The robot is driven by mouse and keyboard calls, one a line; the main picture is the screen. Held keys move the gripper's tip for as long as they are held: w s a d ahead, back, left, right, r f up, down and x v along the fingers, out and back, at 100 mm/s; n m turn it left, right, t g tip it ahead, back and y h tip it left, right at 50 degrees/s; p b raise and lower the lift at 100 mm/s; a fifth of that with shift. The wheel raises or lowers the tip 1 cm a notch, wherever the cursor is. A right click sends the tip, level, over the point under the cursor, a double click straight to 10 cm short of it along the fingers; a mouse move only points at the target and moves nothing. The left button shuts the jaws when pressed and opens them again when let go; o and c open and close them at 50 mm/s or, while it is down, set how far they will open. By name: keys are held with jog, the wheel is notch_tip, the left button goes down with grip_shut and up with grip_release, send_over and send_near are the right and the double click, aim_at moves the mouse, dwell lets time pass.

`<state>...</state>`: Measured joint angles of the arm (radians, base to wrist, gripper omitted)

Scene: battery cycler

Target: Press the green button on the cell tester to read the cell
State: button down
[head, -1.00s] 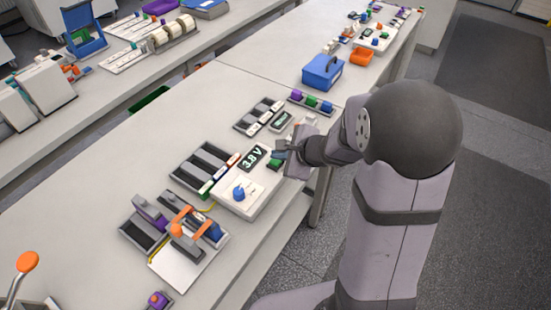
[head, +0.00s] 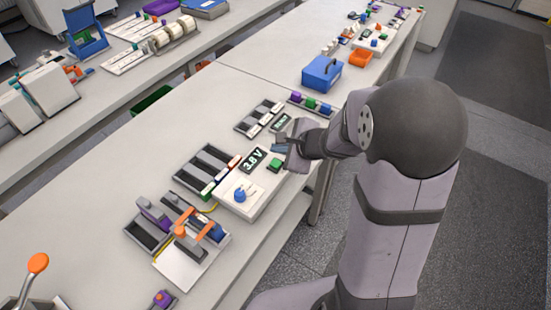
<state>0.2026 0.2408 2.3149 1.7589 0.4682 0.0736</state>
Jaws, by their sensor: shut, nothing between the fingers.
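The cell tester (head: 226,204) is a white box on the bench with a dark display (head: 253,160) reading 3.8 V. A blue knob (head: 240,195) sits on its near part. The green button (head: 275,165) is on its right far part and shows uncovered. My gripper (head: 279,147) is shut and empty, just beyond the button in the picture and apart from it. The exact height of the fingertips above the tester is hard to tell.
A tray of dark slots (head: 208,165) stands left of the tester, with a smaller one (head: 260,115) behind. A fixture with an orange clamp (head: 190,222) is nearer. A coloured rack (head: 311,105) and blue box (head: 322,72) stand beyond.

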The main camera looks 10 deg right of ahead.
notch_tip(320, 180, up, 2)
jog(key=shift+p, duration=0.55)
dwell(0.3)
jog(key=shift+s+a+n, duration=0.15)
jog(key=shift+a+n, duration=0.25)
jog(key=s+f+n+g, duration=0.2)
jog(key=s+n, duration=0.1)
jog(key=s, duration=0.1)
jog(key=s+a+f+n+g, duration=0.1)
jog(key=s+f+n+g, duration=0.1)
jog(key=s, duration=0.3)
jog(key=s+a+f+n+g, duration=0.1)
jog(key=s+n+g, duration=0.1)
jog(key=s+n, duration=0.2)
jog(key=shift+s+a+f+n+y, duration=0.15)
jog(key=shift+s+f+n+y, duration=0.1)
jog(key=shift+f+n+y, duration=0.15)
jog(key=s+d+r+n+g+h, duration=0.2)
jog(key=s+d+n+h, duration=0.3)
jog(key=s+n, duration=0.4)
jog(key=shift+s+r+n, duration=0.2)
jog(key=shift+s+n, duration=0.2)
jog(key=shift+n, duration=0.6)
